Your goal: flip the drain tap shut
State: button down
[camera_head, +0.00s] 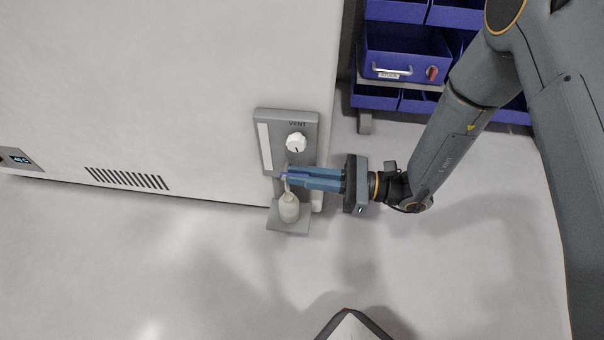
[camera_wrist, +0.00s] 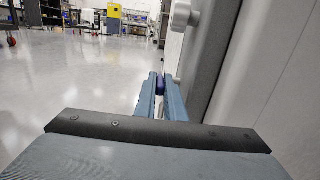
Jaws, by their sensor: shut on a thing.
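The drain tap sits low on the grey panel (camera_head: 265,160) of the white cabinet. The fingers hide most of the tap body and lever, so I cannot tell the lever's exact angle.
A white knob (camera_head: 296,143) marked VENT is just above my fingers. A rack of blue bins (camera_head: 385,60) stands behind my arm at the upper right. The floor (camera_head: 200,270) in front is clear.

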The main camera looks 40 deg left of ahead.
jog(key=shift+f+y, duration=0.1)
jog(key=shift+y, duration=0.2)
jog(key=c, duration=2.1)
grip_release()
jog(key=shift+p+v, duration=1.5)
jog(key=shift+v, duration=2.4)
